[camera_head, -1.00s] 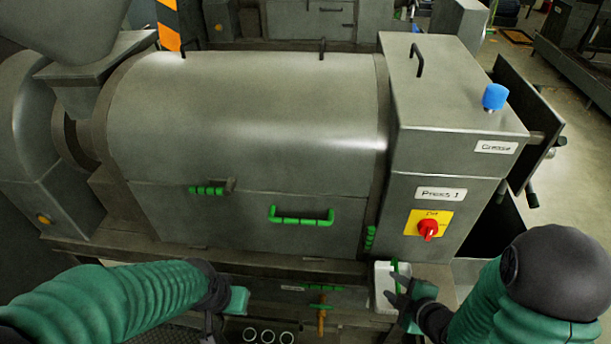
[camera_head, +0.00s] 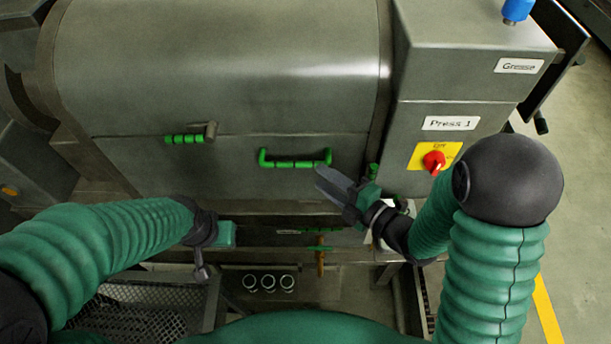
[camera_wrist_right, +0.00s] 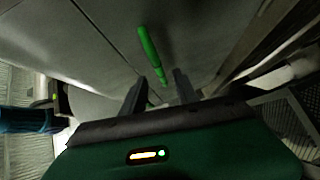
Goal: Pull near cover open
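The near cover (camera_head: 230,180) is the grey front panel of the press. It appears closed. Contact cannot be told. My left gripper (camera_head: 222,235) is low in front of the machine; its fingers are not clear.
A control box labelled Press 1 (camera_head: 455,100) with a red switch (camera_head: 433,161) on a yellow plate stands right of the cover. Below are a ledge, several pipe ends (camera_head: 268,283) and a mesh tray (camera_head: 140,318). Open floor (camera_head: 580,200) lies to the right.

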